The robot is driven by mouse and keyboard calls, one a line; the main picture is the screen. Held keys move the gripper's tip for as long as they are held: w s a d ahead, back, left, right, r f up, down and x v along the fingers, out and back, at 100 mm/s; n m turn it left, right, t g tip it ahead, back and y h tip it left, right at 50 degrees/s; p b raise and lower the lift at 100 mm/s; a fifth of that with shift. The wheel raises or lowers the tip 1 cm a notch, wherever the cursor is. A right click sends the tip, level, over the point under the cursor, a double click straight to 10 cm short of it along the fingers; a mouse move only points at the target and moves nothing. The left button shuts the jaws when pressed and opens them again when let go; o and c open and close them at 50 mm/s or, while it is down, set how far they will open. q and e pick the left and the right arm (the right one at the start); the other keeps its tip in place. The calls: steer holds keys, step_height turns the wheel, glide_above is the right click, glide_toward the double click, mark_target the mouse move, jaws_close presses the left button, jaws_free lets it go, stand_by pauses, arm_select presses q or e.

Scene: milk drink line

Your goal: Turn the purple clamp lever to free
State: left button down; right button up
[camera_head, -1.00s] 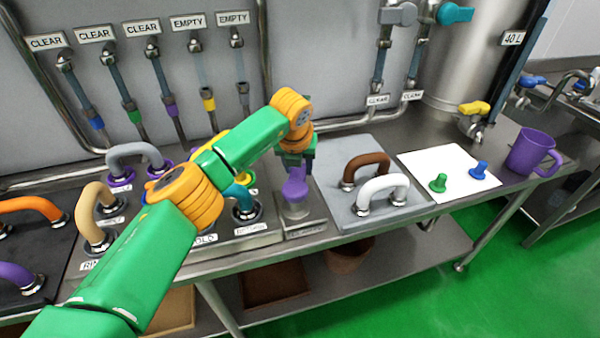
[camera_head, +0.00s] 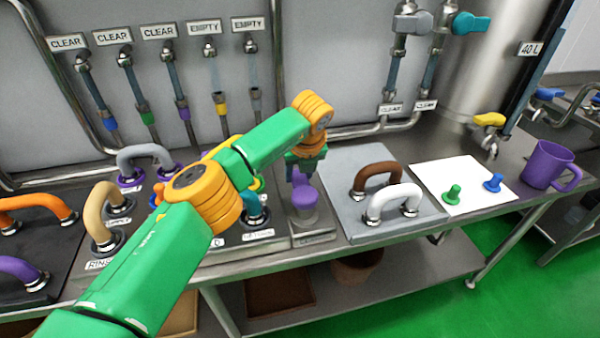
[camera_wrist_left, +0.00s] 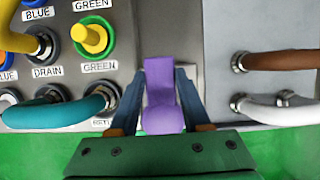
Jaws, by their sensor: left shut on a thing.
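The purple clamp lever (camera_head: 304,196) stands on a small grey base plate on the bench, between the labelled connection panel and the plate with the brown and white handles. It also shows in the left wrist view (camera_wrist_left: 161,95), between the two fingers. My left gripper (camera_head: 302,168) is shut on the lever from above. In the left wrist view the fingers (camera_wrist_left: 163,100) flank it on both sides. Part of the lever's top is hidden by the gripper in the head view. My right gripper is not in view.
A brown handle (camera_head: 377,176) and a white handle (camera_head: 394,200) stand close on the right. A teal hose (camera_wrist_left: 62,112) lies left of the lever. A white sheet (camera_head: 470,170) bears green and blue plugs. A purple mug (camera_head: 547,164) stands at the right edge.

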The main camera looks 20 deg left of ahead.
mark_target(301, 185)
arm_select(q)
steer(key=shift+c, duration=1.8)
jaws_free()
steer(key=shift+a, duration=0.1)
steer(key=shift+s+r, duration=0.1)
steer(key=shift+r, duration=0.15)
steer(key=b+v, duration=0.2)
steer(key=v, duration=0.4)
steer(key=shift+s+r, duration=0.1)
steer(key=shift+r, duration=0.2)
steer(key=shift+f, duration=0.1)
